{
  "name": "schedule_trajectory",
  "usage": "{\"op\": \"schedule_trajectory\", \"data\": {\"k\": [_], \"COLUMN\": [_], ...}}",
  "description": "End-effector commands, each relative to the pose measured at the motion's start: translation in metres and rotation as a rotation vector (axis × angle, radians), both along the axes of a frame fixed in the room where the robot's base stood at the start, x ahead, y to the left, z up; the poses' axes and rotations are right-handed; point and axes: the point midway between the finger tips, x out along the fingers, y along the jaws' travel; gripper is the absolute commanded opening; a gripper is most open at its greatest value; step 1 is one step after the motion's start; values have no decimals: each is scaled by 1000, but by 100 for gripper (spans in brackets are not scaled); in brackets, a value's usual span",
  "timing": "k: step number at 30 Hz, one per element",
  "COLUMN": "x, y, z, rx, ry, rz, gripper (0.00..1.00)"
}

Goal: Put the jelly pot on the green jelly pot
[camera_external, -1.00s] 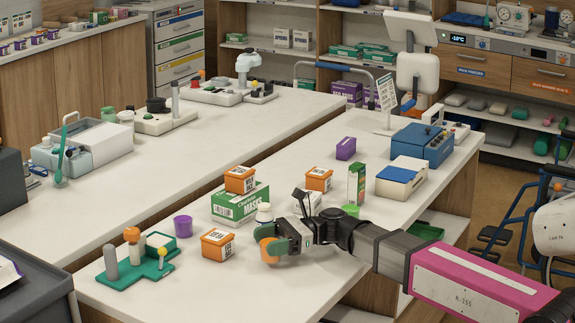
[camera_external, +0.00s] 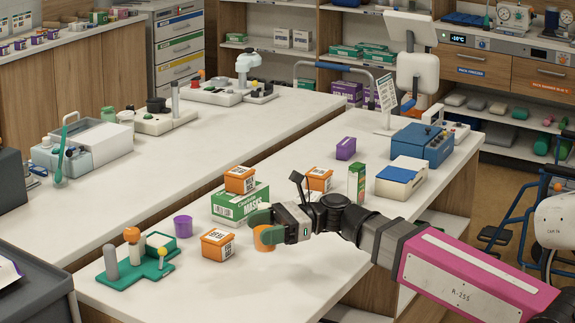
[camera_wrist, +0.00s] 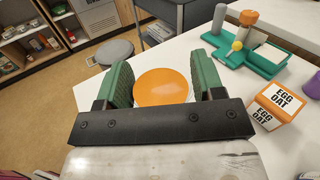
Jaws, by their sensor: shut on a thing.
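My gripper (camera_external: 261,226) is shut on an orange jelly pot (camera_external: 264,238), held just above the near part of the white table. In the wrist view, its round orange top (camera_wrist: 162,87) sits between the two green fingers of my gripper (camera_wrist: 162,85). The green jelly pot is not visible now; my arm covers the place where a green pot showed earlier, left of the tall green-and-white carton (camera_external: 356,182).
An orange box (camera_external: 217,244) stands just left of the held pot. A purple pot (camera_external: 183,225) and a green pegged stand (camera_external: 137,262) are farther left. A green mask box (camera_external: 240,204) with an orange box (camera_external: 240,180) on top stands behind my gripper.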

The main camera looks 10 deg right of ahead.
Motion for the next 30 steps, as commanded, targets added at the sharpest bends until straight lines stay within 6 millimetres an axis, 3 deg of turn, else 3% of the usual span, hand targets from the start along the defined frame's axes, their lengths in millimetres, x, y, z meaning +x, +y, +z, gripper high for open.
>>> {"op": "schedule_trajectory", "data": {"k": [5,15,21,30], "x": [40,148,181,203], "y": [-26,-132,-186,-220], "z": [4,32,49,51], "rx": [1,1,1,-2], "ry": [-1,-9,-10,-6], "rz": [-189,-751,-972,-1071], "gripper": [37,37,37,37]}}
